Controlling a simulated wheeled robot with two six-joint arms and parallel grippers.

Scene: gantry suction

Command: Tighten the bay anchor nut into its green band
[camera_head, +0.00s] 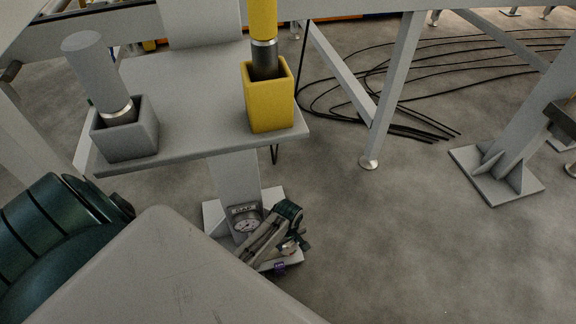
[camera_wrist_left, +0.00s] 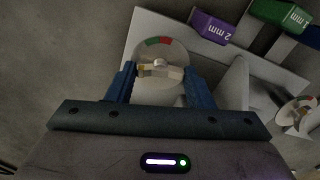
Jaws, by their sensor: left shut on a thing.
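The bay anchor nut (camera_wrist_left: 160,69) is a pale metal bar-shaped piece with a round centre. It sits over a round dial plate (camera_wrist_left: 174,48) on the post's foot plate. A red and a green band show on the dial's upper rim. My left gripper (camera_wrist_left: 160,80) has its two blue fingers shut on the nut from either side. In the head view my left gripper (camera_head: 292,245) is low at the foot of the post, and it hides most of the nut there. The nut's pointer against the green band is too small to read. My right gripper is not in view.
Another dial (camera_wrist_left: 297,112) is at the right. A shelf (camera_head: 190,139) above carries a grey holder (camera_head: 125,139) and a yellow holder (camera_head: 270,105). Cables (camera_head: 400,125) lie on the floor.

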